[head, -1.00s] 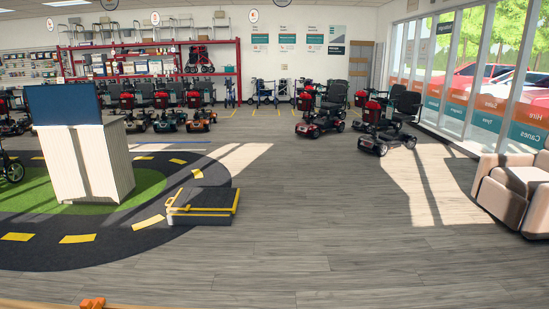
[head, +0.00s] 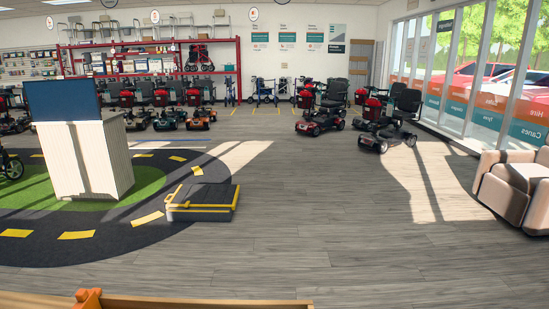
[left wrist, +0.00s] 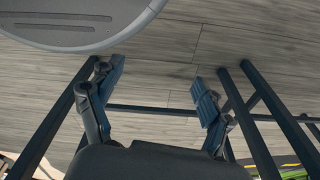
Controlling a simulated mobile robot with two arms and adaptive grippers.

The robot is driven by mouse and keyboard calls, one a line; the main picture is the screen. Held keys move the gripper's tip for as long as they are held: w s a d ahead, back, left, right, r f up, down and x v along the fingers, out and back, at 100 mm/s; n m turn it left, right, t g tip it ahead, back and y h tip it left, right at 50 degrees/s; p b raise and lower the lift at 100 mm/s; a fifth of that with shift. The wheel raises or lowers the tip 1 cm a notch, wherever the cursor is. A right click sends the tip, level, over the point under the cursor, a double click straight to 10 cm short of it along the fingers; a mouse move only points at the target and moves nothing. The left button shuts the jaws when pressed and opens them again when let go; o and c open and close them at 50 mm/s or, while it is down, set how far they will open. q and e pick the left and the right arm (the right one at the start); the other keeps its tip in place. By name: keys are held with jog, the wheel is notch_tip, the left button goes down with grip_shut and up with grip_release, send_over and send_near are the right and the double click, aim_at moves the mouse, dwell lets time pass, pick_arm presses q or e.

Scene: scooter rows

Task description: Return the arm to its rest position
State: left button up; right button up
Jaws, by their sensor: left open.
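My left gripper (left wrist: 158,82) shows in the left wrist view. Its two dark fingers are apart, with bare floor visible between the tips and nothing held. Dark bars (left wrist: 262,140) run on both sides of the fingers and across behind them; I cannot tell whether any finger touches them. Neither gripper shows in the head view. My right gripper is not in view.
A wooden edge (head: 210,303) with an orange piece (head: 88,297) lies at the bottom of the head view. A white counter (head: 92,160) and black-yellow ramp box (head: 203,201) stand left. Scooters (head: 321,112) stand behind, an armchair (head: 512,185) right. The middle floor is clear.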

pick_arm(q)
jog(key=s+a+f, duration=0.2)
jog(key=s+f, duration=0.5)
jog(key=s, duration=0.2)
jog(key=shift+s+g+b, duration=0.2)
jog(key=shift+g+b, duration=0.1)
jog(key=shift+b, duration=0.15)
